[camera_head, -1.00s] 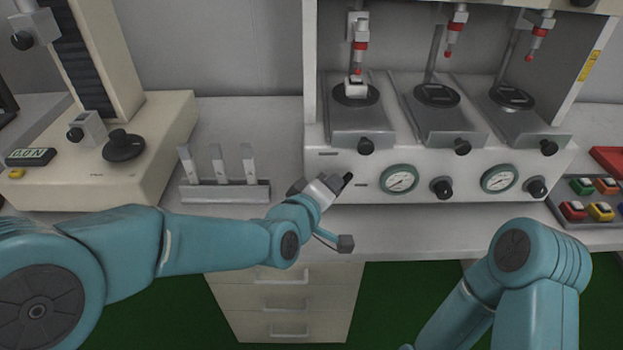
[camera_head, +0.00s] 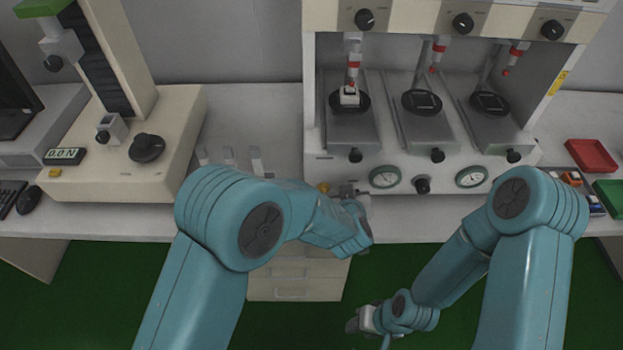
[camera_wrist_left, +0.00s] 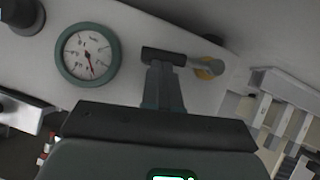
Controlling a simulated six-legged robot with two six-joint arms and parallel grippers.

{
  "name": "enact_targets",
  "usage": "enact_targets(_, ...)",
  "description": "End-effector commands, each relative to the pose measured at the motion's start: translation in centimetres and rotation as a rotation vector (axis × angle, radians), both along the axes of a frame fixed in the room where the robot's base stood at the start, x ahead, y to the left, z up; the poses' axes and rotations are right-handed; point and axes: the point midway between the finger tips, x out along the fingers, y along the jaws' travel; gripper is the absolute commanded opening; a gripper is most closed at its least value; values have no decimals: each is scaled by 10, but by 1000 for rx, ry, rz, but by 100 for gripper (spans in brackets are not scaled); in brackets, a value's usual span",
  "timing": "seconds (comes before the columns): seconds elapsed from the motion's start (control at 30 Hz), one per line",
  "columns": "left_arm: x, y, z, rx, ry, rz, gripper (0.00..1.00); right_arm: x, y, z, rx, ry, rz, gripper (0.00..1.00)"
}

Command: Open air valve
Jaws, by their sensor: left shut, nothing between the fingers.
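The air valve shows in the left wrist view as a lever with a black grip (camera_wrist_left: 163,55), a silver stem (camera_wrist_left: 204,64) and a yellow round base (camera_wrist_left: 208,72). The yellow base also shows in the head view (camera_head: 323,187), low on the left of the machine's front panel. My left gripper (camera_wrist_left: 163,78) is shut with its fingertips right at the black grip; whether they touch it I cannot tell. In the head view my left gripper (camera_head: 346,190) is partly hidden by my wrist. My right gripper (camera_head: 362,320) hangs low, away from the bench; its jaws are unclear.
A gauge (camera_wrist_left: 90,54) with a red needle sits beside the valve. The three-bay machine (camera_head: 525,150) has black knobs. A force tester (camera_head: 165,108) stands further left. A red tray (camera_head: 591,156) lies at right.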

Motion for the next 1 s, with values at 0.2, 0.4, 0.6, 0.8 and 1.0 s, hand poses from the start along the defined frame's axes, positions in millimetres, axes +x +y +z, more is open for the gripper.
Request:
enact_targets(0.2, 1, -1, -8, -4, -3, 1, 0, 0, 0, -2, 0, 0, 0, 43)
enact_targets(0.4, 1, -1, -12, -4, -2, 0, 0, 0, 0, -4, 0, 0, 0, 43)
enact_targets(0.6, 1, 0, -12, -4, -1, -1, 0, 0, 0, -4, 0, 0, 0, 43)
enact_targets(0.8, 0, 0, -13, -4, -1, -2, 0, 0, 0, -4, 0, 0, 0, 43)
enact_targets(1.0, 0, 0, -13, -4, 0, -1, 0, 0, 0, -4, 0, 0, 0, 43)
